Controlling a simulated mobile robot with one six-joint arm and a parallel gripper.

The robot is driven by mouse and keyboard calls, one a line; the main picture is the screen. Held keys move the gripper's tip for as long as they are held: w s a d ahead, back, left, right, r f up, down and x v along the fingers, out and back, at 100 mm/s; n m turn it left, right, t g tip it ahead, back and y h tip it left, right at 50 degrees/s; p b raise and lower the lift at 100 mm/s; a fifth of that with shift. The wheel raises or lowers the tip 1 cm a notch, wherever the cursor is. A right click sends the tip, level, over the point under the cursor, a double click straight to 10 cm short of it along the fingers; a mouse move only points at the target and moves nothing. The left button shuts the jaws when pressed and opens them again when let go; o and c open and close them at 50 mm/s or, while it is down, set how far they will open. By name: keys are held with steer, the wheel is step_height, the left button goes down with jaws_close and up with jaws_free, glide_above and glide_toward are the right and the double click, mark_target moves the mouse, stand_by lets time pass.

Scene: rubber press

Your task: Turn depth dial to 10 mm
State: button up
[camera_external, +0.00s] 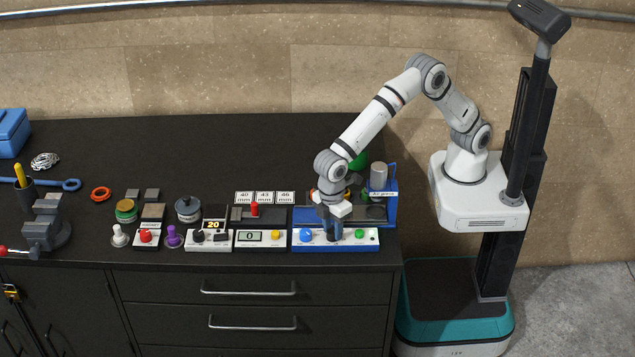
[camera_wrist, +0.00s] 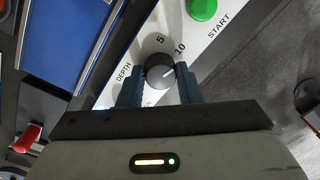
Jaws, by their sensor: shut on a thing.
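The depth dial (camera_wrist: 160,72) is a round dark knob on the white panel (camera_wrist: 121,90) in the wrist view. The panel is marked DEPTH, 5 and 10 around the knob. A short white pointer line on the knob points up and right, on the side of the 10; I cannot tell if it lines up exactly. My gripper (camera_wrist: 161,85) is shut on the dial, one finger on each side.
A green START button (camera_wrist: 203,8) is close beside the dial; it also shows right of my gripper (camera_external: 359,233). A blue knob (camera_external: 306,235) is left of it. The blue press frame (camera_external: 391,210) stands behind. A red lever (camera_external: 254,210) stands further left.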

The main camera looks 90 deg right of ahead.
mark_target(331, 230)
steer(key=o, duration=1)
steer(key=r, duration=0.8)
steer(key=shift+w+d+b, duration=0.15)
steer(key=shift+w+b, duration=0.05)
steer(key=shift+b, duration=0.15)
steer(key=shift+f, duration=0.1)
